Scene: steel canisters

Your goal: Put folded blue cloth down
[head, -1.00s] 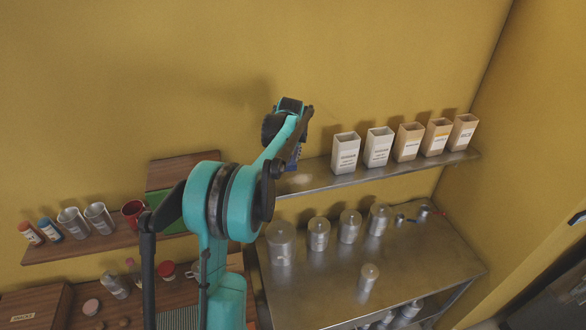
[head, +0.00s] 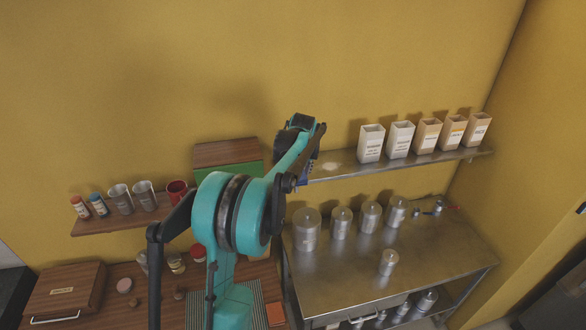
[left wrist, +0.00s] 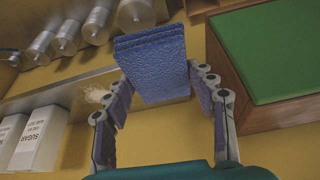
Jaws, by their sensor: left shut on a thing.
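The folded blue cloth (left wrist: 152,62) shows large in the left wrist view as a thick, layered, textured block. My left gripper (left wrist: 160,86) is shut on it, with a finger on each side. In the head view the gripper (head: 304,168) is at the left end of the upper steel shelf (head: 400,160), close to the wall. Only a small dark blue part of the cloth shows there, mostly hidden by my arm. I cannot tell whether the cloth touches the shelf. My right gripper is in neither current view.
A pale powder patch (head: 330,167) lies on the shelf beside the gripper. Several labelled boxes (head: 371,143) stand further right. A green-fronted wooden box (head: 226,155) is just left. Steel canisters (head: 306,230) stand on the table (head: 345,275) below. A red cup (head: 177,192) stands on the wooden shelf.

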